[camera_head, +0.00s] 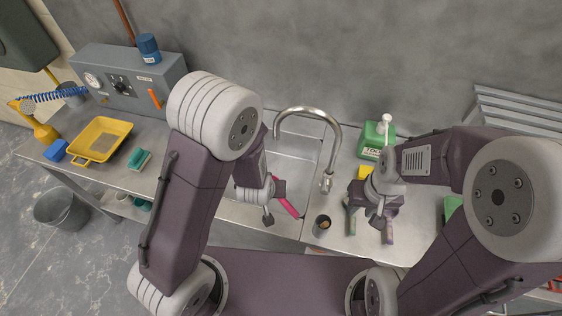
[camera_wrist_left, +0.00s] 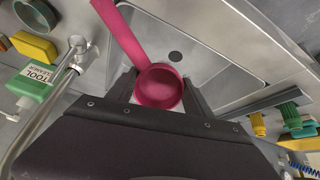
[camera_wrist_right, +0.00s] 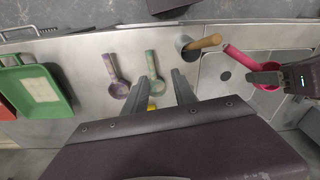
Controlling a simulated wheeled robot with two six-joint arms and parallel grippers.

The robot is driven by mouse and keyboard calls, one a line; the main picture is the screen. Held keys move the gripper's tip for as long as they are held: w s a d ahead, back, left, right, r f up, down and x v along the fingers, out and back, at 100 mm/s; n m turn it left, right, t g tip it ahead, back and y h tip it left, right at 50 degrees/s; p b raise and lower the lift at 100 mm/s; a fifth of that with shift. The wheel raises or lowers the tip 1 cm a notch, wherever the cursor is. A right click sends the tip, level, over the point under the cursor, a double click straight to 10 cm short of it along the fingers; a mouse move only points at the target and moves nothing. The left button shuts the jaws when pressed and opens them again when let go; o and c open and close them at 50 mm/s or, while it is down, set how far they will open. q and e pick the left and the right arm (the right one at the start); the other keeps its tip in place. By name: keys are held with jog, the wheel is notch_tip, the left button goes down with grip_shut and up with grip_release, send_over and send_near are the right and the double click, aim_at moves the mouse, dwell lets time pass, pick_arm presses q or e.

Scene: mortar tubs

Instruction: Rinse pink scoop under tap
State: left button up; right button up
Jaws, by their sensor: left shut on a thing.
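The pink scoop (camera_head: 287,207) is over the front of the sink (camera_head: 294,142); the left wrist view shows its round bowl (camera_wrist_left: 158,90) between the fingers. My left gripper (camera_head: 272,204) is shut on it by the bowl, with the handle sticking out. My right gripper (camera_head: 376,210) is open and empty above the right counter. In the right wrist view its fingers (camera_wrist_right: 163,82) are apart, near the green scoop (camera_wrist_right: 151,66) and purple scoop (camera_wrist_right: 113,72).
A green soap bottle (camera_head: 375,138) stands behind my right gripper. Left counter holds a yellow tray (camera_head: 101,138), a teal brush (camera_head: 139,159) and a grey control box (camera_head: 127,80).

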jog(key=shift+w+a, duration=0.1)
jog(key=shift+w, duration=0.1)
jog(key=c, duration=0.6)
pick_arm(q)
jog(key=shift+d+r+p, duration=0.1)
jog(key=shift+r+p, duration=0.3)
jog(key=shift+p, duration=0.05)
pick_arm(e)
jog(key=w+a+n, duration=0.2)
jog(key=w+n, duration=0.1)
jog(key=w+a+r+n+g+h, duration=0.1)
jog(key=w+a+n, duration=0.4)
jog(key=w+n, duration=0.1)
jog(key=shift+w+a+r+g+h, duration=0.2)
jog(key=shift+w+r+g+h, duration=0.05)
jog(key=shift+g+h, duration=0.05)
grip_shut()
pick_arm(q)
jog(key=shift+w+r, duration=0.1)
jog(key=shift+w, duration=0.05)
jog(key=shift+s+r+p, duration=0.2)
jog(key=shift+p, duration=0.1)
pick_arm(e)
jog(key=w+a+n+h, duration=0.3)
jog(key=w+a+n, duration=0.1)
jog(key=a+n, duration=0.5)
jog(key=shift+w+a, duration=0.35)
jog(key=shift+a, duration=0.55)
